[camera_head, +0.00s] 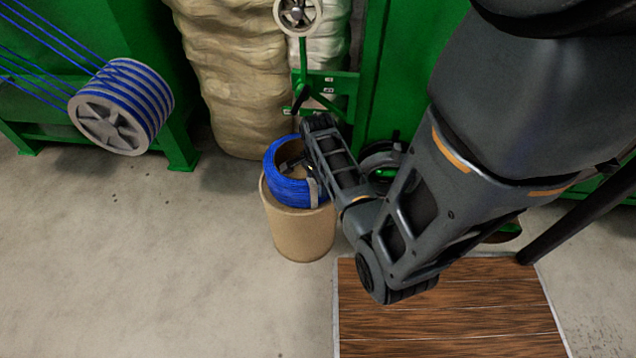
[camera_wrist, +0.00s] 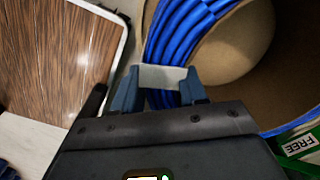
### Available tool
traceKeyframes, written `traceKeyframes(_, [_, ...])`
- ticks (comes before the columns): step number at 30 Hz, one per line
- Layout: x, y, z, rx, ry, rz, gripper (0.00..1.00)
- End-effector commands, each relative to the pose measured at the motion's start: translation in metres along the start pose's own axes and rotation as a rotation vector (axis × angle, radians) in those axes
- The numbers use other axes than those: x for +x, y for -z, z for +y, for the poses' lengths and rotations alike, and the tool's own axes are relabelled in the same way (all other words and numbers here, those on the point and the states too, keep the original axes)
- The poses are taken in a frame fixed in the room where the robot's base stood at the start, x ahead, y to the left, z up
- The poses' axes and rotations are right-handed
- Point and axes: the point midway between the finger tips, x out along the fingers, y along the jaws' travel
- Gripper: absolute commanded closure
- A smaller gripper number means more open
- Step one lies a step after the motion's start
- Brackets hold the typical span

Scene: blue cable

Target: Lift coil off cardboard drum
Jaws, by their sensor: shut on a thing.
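The blue cable coil (camera_head: 283,188) is at the top of the brown cardboard drum (camera_head: 301,236) in the head view, standing above the drum's rim. I cannot tell whether it touches the drum. In the wrist view the coil (camera_wrist: 184,24) curves along the drum's inner side (camera_wrist: 294,62). My gripper (camera_wrist: 160,84) is shut on the coil, its two blue-grey fingers on either side of a pale band (camera_wrist: 162,77) around the strands. In the head view my arm comes in from the right and hides part of the coil and the fingertips.
A wood-topped platform (camera_head: 445,320) lies at the front right, beside the drum. Green machinery (camera_head: 415,60) and a wrapped tan stack (camera_head: 236,75) stand behind. A grooved wheel with blue cable (camera_head: 125,105) is at left. The concrete floor (camera_head: 120,270) front left is clear.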

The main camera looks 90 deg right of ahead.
Motion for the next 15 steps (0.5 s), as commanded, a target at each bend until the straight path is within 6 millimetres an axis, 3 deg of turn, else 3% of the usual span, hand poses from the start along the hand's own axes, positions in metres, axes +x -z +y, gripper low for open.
traceKeyframes(15, [-0.0061,0.0006,-0.0017,0.000,0.005,0.001,1.00])
